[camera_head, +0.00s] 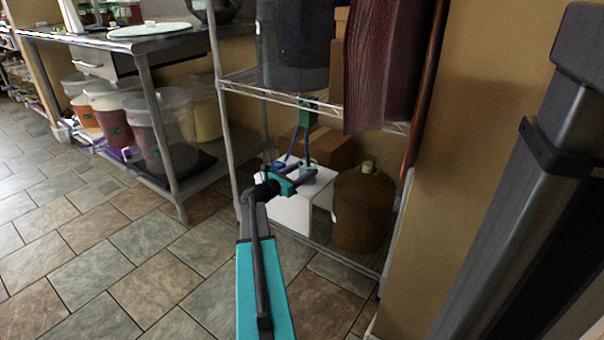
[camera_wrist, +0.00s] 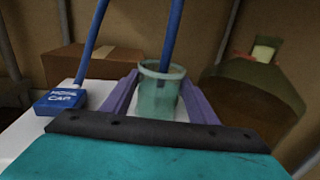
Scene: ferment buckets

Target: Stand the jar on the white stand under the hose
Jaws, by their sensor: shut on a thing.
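The small greenish glass jar (camera_wrist: 158,97) is upright between the two purple fingers of my gripper (camera_wrist: 160,104), which is shut on it. In the head view, my gripper (camera_head: 304,176) is over the top of the white stand (camera_head: 292,213), on the lower wire shelf. The stand's white top also shows in the wrist view (camera_wrist: 88,122). A blue hose (camera_wrist: 169,30) comes down from above to the jar's open mouth, and its end shows dark at or inside the jar. I cannot tell whether the jar's base touches the stand; my gripper hides it.
A blue block lettered CAP (camera_wrist: 61,99) with a second blue hose is on the stand's left. A large brown jug (camera_head: 363,215) stands close on the right. A cardboard box (camera_head: 330,150) is behind. The upper wire shelf (camera_head: 290,97) is overhead. Tiled floor is clear in front.

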